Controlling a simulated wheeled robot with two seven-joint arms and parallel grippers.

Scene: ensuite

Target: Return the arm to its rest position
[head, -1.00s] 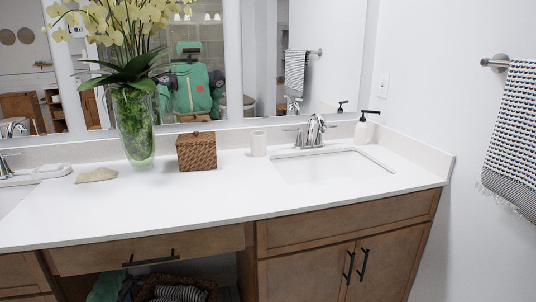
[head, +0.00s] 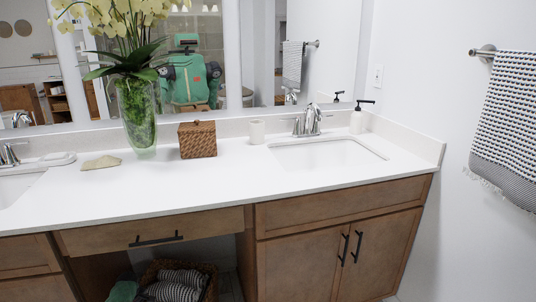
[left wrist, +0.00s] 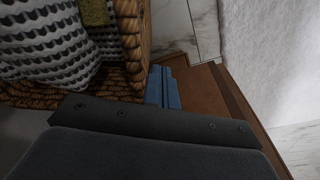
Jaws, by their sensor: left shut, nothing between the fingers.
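My left gripper (left wrist: 163,88) shows in the left wrist view as blue fingers beyond a dark gripper body. The fingers are shut with nothing between them. They are close to the right side of a woven basket (left wrist: 132,45); I cannot tell whether they touch it. My right gripper is not in view.
In the head view, the basket (head: 211,285) with striped towels (head: 172,289) is in the open space under the white counter (head: 230,190). A wooden cabinet (head: 345,240) stands right of it. A vase (head: 138,112) and woven box (head: 198,140) stand on the counter.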

